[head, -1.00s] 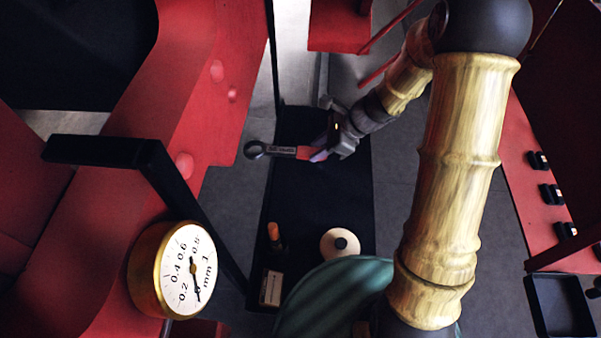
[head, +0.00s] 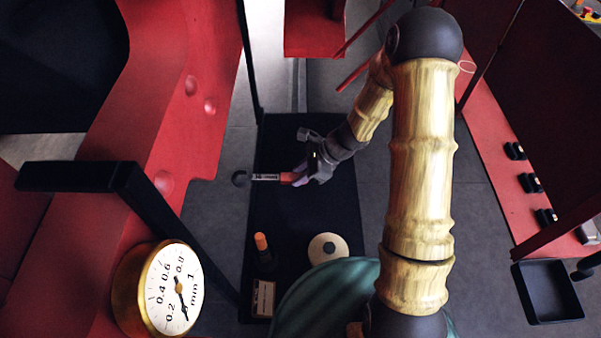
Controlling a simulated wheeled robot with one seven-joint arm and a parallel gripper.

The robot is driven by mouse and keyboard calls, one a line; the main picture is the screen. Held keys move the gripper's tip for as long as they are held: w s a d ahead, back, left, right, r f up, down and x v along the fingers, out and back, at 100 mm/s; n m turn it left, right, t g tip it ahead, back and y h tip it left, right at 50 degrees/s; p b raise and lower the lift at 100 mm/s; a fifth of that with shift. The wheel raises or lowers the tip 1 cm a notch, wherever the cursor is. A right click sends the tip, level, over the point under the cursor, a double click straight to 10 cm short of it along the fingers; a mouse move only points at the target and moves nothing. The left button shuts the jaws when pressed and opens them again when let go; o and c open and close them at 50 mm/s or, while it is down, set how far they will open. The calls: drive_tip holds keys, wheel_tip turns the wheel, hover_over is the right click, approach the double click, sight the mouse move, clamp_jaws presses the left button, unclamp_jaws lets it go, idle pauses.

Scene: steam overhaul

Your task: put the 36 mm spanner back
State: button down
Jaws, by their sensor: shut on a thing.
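The spanner (head: 264,178) has a dark ring-shaped head, a labelled grey shank and a red-orange grip. My gripper (head: 299,174) is shut on the spanner's red end. It holds the spanner roughly level across the picture, with the ring end pointing left past the edge of the black mat or tray (head: 290,215). The label is too small to read, so the size cannot be confirmed. How high the spanner is above the black surface is hard to tell.
An orange-capped bottle (head: 262,250), a small labelled card (head: 263,299) and a round pale disc (head: 328,248) are on the black surface. A brass dial gauge (head: 160,288) stands lower left. A red bench (head: 510,190) with black holders and a black bin (head: 546,292) are at right.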

drive_tip(key=shift+f, duration=0.2)
drive_tip(key=shift+f+b, duration=0.3)
drive_tip(key=shift+b, duration=0.1)
drive_tip(key=shift+f, duration=0.2)
drive_tip(key=c, duration=1.1)
unclamp_jaws()
drive_tip(key=shift+r, duration=0.2)
drive_tip(key=shift+r+p, duration=0.55)
drive_tip(key=v, duration=1.1)
drive_tip(key=shift+d+r+b, duration=0.2)
drive_tip(key=shift+d+b, duration=0.1)
drive_tip(key=shift+b, duration=0.1)
